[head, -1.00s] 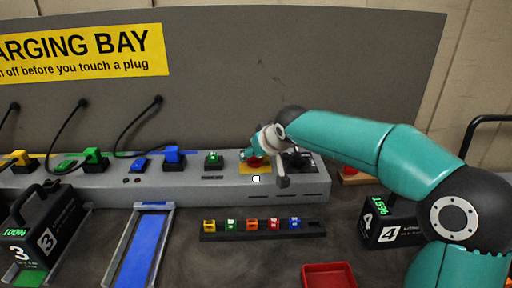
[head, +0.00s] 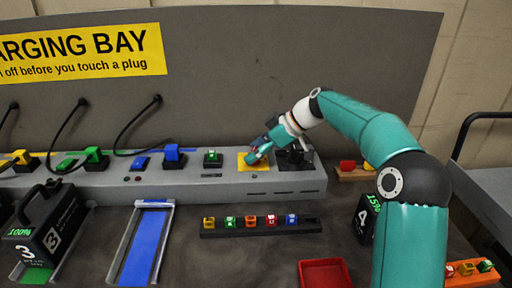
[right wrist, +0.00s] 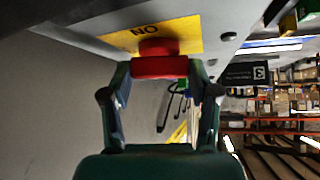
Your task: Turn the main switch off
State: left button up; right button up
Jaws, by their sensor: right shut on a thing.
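The main switch is a red handle (right wrist: 160,67) on a yellow plate (right wrist: 190,35) marked ON, seen upside down in the right wrist view. In the head view the yellow plate (head: 245,167) lies on top of the grey charging bench, and my gripper mostly hides the handle. My right gripper (head: 256,157) reaches down to the plate from the right. In the right wrist view its fingers are on both sides of the red handle, shut on it. My left gripper is not in view.
A dark device (head: 296,158) stands close on the right. A rack of small coloured blocks (head: 250,228) and a red tray (head: 325,274) lie in front.

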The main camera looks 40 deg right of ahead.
jog(key=n+g+y+p, duration=0.1)
jog(key=n+p, duration=0.1)
jog(key=shift+d+r+p, duration=0.15)
jog(key=shift+r+p, duration=0.05)
jog(key=shift+p, duration=0.1)
jog(key=shift+f+n+g+y+p, duration=0.2)
jog(key=shift+n+g+y+p, duration=0.2)
jog(key=shift+n+g+p, duration=0.35)
jog(key=o, duration=1.2)
jog(key=shift+c, duration=0.2)
jog(key=shift+v, duration=3.65)
